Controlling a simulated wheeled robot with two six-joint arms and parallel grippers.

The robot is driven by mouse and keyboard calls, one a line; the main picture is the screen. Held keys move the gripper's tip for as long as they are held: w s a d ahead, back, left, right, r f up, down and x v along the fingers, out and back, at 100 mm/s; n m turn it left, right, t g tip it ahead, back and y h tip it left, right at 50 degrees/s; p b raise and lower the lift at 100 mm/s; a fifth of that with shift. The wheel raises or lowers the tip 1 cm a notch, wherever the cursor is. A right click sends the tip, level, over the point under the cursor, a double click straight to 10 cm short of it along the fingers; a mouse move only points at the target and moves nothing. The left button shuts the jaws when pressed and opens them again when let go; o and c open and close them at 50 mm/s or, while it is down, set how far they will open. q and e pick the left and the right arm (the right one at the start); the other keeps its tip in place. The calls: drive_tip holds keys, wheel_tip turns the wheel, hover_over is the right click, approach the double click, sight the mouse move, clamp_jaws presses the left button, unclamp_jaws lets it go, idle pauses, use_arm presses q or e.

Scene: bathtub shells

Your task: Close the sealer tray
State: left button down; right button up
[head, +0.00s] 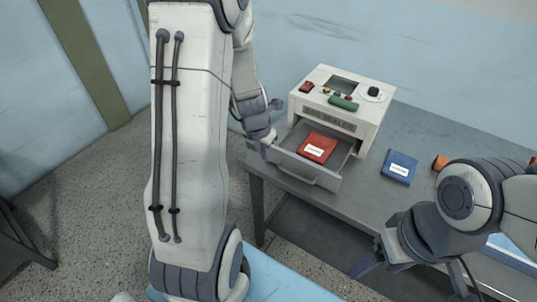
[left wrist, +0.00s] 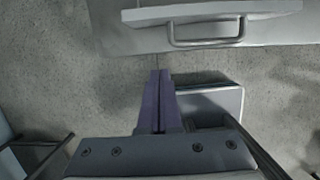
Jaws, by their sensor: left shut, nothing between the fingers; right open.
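The white bag sealer (head: 376,112) stands on a grey table. Its tray (head: 340,168) is pulled out at the front and holds a red packet (head: 316,147) with a white label. The tray's bar handle (head: 297,177) faces the front. The handle also shows in the left wrist view (left wrist: 207,43), ahead of the fingers and to their right. My left gripper (head: 266,148) is shut and empty by the tray's left front corner; I cannot tell whether it touches. Its fingers show together in the left wrist view (left wrist: 159,73). My right gripper (head: 366,268) is open and empty, in front of the table.
A blue packet (head: 399,167) lies on the table (head: 420,135) right of the sealer. An orange object (head: 440,162) lies further right, partly hidden by my right arm. The sealer's top carries a green part (head: 344,103), a red switch (head: 307,87) and a black knob.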

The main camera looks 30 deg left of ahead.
use_arm(q)
drive_tip(key=w+f, duration=0.1)
drive_tip(key=f, duration=0.1)
drive_tip(key=w+f+b, duration=0.1)
drive_tip(key=w+f, duration=0.1)
drive_tip(key=w+f+b, duration=0.1)
drive_tip(key=f, duration=0.1)
drive_tip(key=shift+w+d+f, duration=0.15)
drive_tip(key=shift+w+f, duration=0.1)
drive_tip(key=shift+f, duration=0.15)
drive_tip(key=shift+w, duration=0.35)
drive_tip(key=shift+w+f, duration=0.1)
drive_tip(key=shift+w, duration=0.25)
